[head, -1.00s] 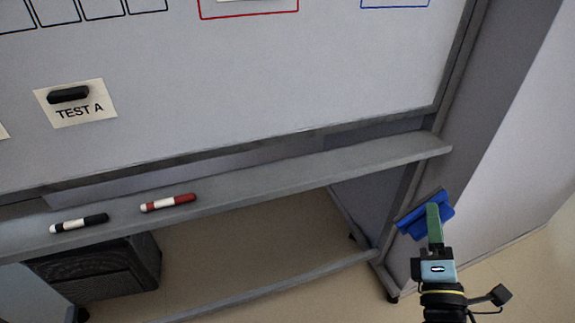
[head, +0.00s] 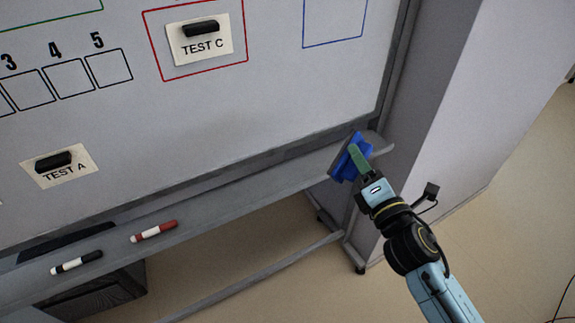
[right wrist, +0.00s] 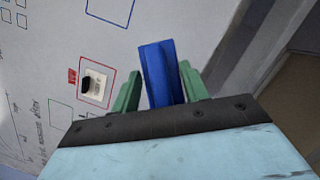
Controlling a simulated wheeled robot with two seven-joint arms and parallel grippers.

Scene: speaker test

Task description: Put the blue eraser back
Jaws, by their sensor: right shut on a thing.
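The blue eraser (head: 346,160) has a dark grey face and is held tilted near the right end of the grey tray ledge (head: 215,205). My right gripper (head: 359,158), with green fingers, is shut on it. In the right wrist view the eraser (right wrist: 161,74) stands between the two green fingers of the gripper (right wrist: 160,92). In the head view it overlaps the ledge end, and I cannot tell whether it touches. A blue outlined box (head: 334,22) is on the whiteboard above. My left gripper is not in view.
A black marker (head: 77,262) and a red marker (head: 154,231) lie on the ledge to the left. The cards TEST A (head: 60,167) and TEST C (head: 200,42) are on the whiteboard (head: 230,110), each under a black piece. The ledge between the red marker and the eraser is clear.

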